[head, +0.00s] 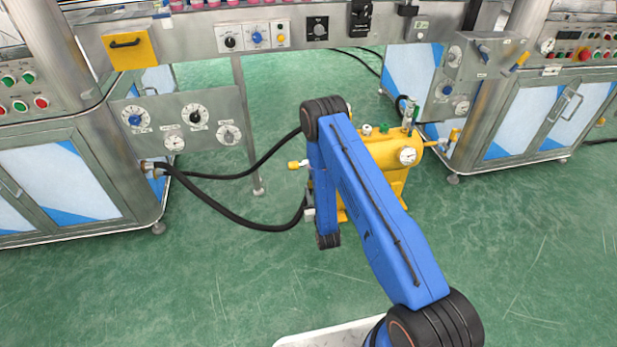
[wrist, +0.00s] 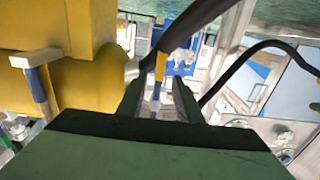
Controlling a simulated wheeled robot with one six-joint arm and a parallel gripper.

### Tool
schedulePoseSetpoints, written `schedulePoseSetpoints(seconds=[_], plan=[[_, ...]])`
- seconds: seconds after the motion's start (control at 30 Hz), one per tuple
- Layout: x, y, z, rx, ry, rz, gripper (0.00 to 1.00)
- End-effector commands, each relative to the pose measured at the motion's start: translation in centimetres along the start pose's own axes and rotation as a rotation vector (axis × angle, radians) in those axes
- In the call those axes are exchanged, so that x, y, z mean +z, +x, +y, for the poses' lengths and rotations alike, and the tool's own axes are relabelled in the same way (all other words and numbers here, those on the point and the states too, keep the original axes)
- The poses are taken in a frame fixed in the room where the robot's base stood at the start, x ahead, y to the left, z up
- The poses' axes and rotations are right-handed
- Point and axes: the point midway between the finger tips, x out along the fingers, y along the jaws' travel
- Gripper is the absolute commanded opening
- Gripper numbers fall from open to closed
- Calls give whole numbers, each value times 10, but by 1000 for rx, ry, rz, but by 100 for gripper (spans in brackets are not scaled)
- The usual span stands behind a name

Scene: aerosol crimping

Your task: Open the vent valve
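A yellow tank (head: 388,150) stands on the floor behind my blue arm, with a round gauge and small fittings on top. A small yellow-tipped part (head: 294,165) sticks out at its left. I cannot tell which fitting is the vent valve. In the wrist view the yellow tank (wrist: 88,85) fills the left side, with a blue lever (wrist: 37,88) under a pale bracket. My gripper (wrist: 159,88) has its two dark fingers apart, beside the tank. A yellow piece (wrist: 161,66) shows in the gap between them; contact is not visible. The head view hides the gripper behind the arm.
Black hoses (head: 235,212) run from the left cabinet (head: 60,180) toward the tank. A gauge panel (head: 180,130) stands at left, and another cabinet (head: 525,115) at right. A conveyor frame (head: 200,32) crosses the back. The green floor in front is clear.

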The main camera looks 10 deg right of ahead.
Motion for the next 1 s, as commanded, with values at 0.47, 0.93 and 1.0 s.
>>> schedulePoseSetpoints(seconds=[0.47, 0.93, 1.0], plan=[[0, 79, 0, 0, 0, 1, 32], [0, 98, 0, 0, 0, -1, 32], [0, 98, 0, 0, -1, -1, 32]])
